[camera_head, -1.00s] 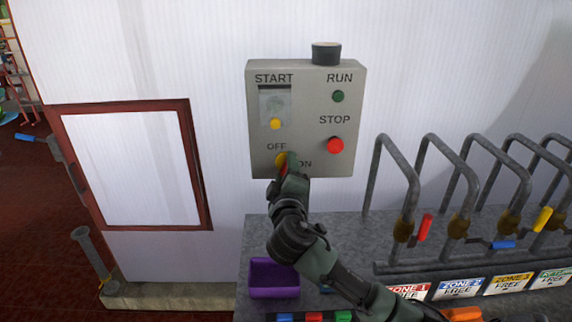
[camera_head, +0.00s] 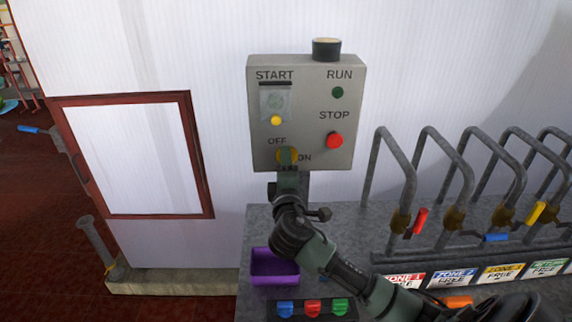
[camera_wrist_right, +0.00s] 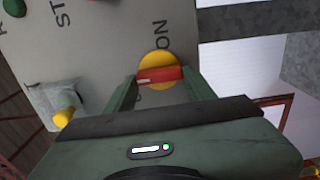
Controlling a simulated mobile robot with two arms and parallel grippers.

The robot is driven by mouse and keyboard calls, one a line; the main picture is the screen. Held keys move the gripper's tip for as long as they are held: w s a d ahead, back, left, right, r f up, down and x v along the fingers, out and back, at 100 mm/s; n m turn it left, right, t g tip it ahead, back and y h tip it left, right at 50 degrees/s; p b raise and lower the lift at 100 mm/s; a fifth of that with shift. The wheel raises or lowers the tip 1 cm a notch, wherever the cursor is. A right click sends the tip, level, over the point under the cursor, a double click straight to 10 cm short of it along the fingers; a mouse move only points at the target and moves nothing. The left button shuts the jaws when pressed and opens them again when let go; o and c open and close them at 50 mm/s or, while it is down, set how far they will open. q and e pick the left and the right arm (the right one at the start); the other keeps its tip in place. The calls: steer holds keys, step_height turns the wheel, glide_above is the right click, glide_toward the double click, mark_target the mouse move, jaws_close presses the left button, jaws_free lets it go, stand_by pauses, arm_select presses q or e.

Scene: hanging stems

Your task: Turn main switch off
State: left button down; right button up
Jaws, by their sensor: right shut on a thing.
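The main switch is a yellow disc with a red handle (camera_wrist_right: 160,75), low on the grey control box between the OFF and ON labels. In the head view the yellow disc (camera_head: 287,156) is largely hidden by my gripper. My right gripper (camera_head: 287,160) reaches it from below and is shut on the red handle, as the right wrist view shows, with one finger at each end of the grip (camera_wrist_right: 160,83). A white mark on the handle lies toward the box's top, on the OFF side. My left gripper is not in view.
The control box (camera_head: 345,75) also carries a yellow knob (camera_head: 276,120), a green light (camera_head: 337,93) and a red STOP button (camera_head: 334,140). Below are a purple tray (camera_head: 275,280) and several coloured pieces. Bent grey pipes with valve levers (camera_head: 420,220) stand to the right.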

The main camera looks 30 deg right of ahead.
steer(key=o, duration=1.4)
steer(key=b+v, duration=0.3)
steer(key=v, duration=0.4)
steer(key=shift+s+a, duration=0.2)
steer(key=shift+s, duration=0.15)
steer(key=shift+f, duration=0.15)
